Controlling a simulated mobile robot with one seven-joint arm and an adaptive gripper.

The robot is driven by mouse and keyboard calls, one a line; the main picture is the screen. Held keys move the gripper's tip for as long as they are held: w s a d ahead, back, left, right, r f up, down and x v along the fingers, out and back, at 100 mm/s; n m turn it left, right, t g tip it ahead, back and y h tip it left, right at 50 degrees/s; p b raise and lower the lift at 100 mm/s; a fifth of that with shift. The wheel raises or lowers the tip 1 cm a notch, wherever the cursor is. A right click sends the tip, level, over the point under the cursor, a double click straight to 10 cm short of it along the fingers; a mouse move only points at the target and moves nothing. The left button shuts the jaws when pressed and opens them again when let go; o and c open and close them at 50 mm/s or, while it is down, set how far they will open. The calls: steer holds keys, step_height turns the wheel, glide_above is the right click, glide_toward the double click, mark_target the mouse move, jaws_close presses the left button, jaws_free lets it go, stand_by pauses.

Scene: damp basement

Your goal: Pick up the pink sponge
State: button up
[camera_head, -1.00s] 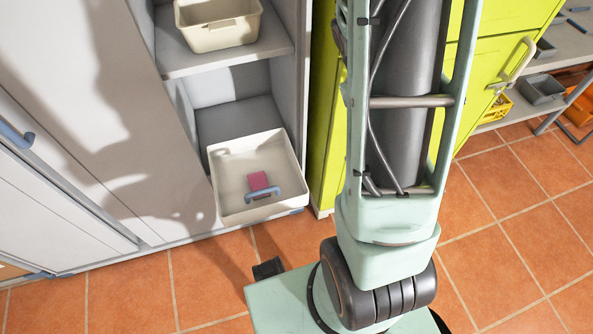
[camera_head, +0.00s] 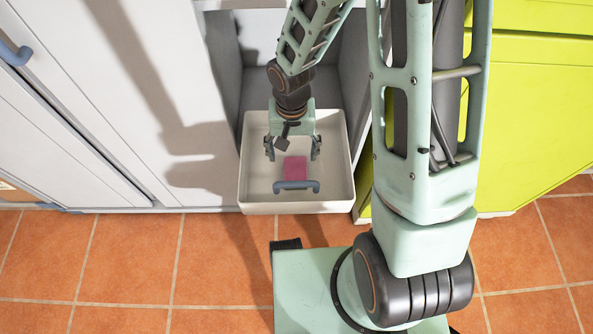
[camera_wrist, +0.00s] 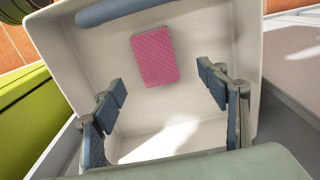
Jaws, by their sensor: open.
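The pink sponge (camera_head: 296,167) lies flat on the floor of an open white drawer (camera_head: 247,192), near the drawer's blue-grey handle. In the wrist view the sponge (camera_wrist: 154,56) shows whole, between and beyond the fingertips, with nothing touching it. My gripper (camera_head: 292,152) hangs over the drawer with its two fingers spread and empty. In the wrist view my gripper (camera_wrist: 162,88) has its blue-padded fingers wide apart, one on each side of the drawer's inside. The exact height of the fingers above the sponge is hard to tell.
The drawer's raised walls surround the sponge. The blue-grey handle (camera_head: 296,186) is at its front. White cabinet doors (camera_head: 120,110) stand on the left and a lime-green cabinet (camera_head: 535,110) on the right. The orange tiled floor (camera_head: 130,255) in front is clear on the left.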

steer(key=b, duration=0.1)
glide_above(296, 170)
steer(key=f, duration=0.4)
steer(key=shift+a+f, duration=0.1)
steer(key=shift+a, duration=0.25)
steer(key=f+b, duration=0.2)
steer(key=f, duration=0.1)
steer(key=f+b, duration=0.1)
steer(key=f, duration=0.1)
steer(key=shift+d+f, duration=0.15)
steer(key=shift+d, duration=0.15)
steer(key=c, duration=1)
